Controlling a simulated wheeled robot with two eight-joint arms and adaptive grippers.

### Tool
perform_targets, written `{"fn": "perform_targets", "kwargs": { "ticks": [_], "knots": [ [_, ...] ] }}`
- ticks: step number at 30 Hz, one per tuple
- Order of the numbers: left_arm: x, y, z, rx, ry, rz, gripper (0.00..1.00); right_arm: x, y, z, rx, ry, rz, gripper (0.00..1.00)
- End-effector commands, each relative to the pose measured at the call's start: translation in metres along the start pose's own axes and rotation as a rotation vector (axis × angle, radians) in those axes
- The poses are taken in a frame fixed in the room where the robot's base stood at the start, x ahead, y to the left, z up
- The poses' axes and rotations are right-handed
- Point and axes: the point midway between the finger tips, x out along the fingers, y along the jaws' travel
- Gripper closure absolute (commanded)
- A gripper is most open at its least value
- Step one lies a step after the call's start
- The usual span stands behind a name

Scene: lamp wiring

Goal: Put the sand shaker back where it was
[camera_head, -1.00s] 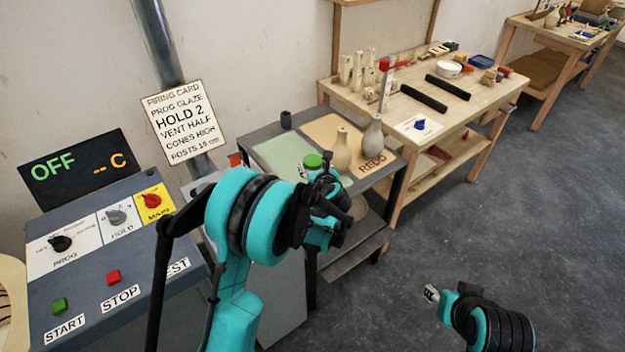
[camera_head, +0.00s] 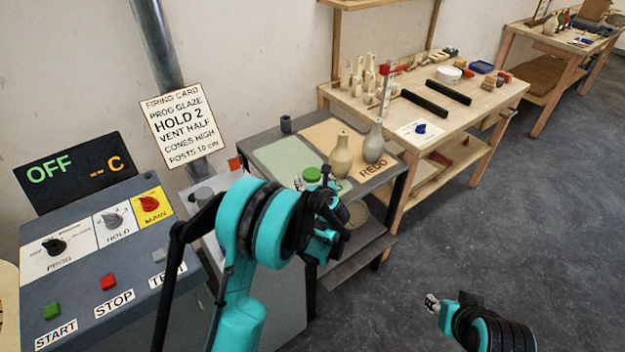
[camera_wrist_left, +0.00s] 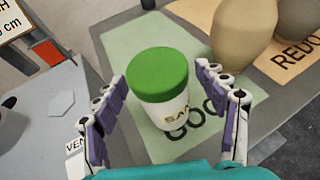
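The sand shaker (camera_head: 312,174) is a white jar with a green lid and lettering on its side. In the left wrist view the shaker (camera_wrist_left: 159,90) appears upright over the green mat (camera_wrist_left: 125,50), by the partly covered word "GOOD". My left gripper (camera_head: 315,184) is around it, with its fingers (camera_wrist_left: 165,108) on both sides and visible gaps between them and the jar. The shaker's base is partly hidden, so its contact with the mat is hard to see. My right gripper (camera_head: 432,302) hangs low at the right, over the floor, away from the tables; its finger opening is too small to judge.
A small dark cup (camera_head: 286,124) is at the back. The kiln control panel (camera_head: 100,262) is at left. A wooden worktable (camera_head: 475,108) stands behind.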

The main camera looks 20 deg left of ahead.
Motion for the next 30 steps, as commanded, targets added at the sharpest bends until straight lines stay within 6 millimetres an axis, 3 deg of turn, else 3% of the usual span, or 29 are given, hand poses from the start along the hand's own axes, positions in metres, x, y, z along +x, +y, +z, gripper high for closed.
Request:
{"fn": "perform_targets", "kwargs": {
  "ticks": [4,8,21,26,30],
  "knots": [
    [-0.001,0.000,0.001,0.000,0.000,0.000,0.28,-0.001,0.000,-0.001,0.000,0.000,0.000,0.60],
    [-0.014,-0.001,0.002,0.000,0.000,-0.001,0.28,-0.004,0.000,-0.003,0.000,0.000,0.000,0.60],
    [-0.103,-0.001,0.002,0.002,0.000,-0.003,0.28,-0.023,0.000,-0.017,0.000,0.000,0.000,0.60],
    [-0.118,0.000,0.002,-0.006,0.002,0.000,0.28,-0.026,0.000,-0.018,0.000,0.000,0.000,0.60],
    [-0.129,0.013,0.010,-0.149,0.043,0.009,0.28,-0.026,0.000,-0.018,0.000,0.000,0.000,0.60]
  ]
}}
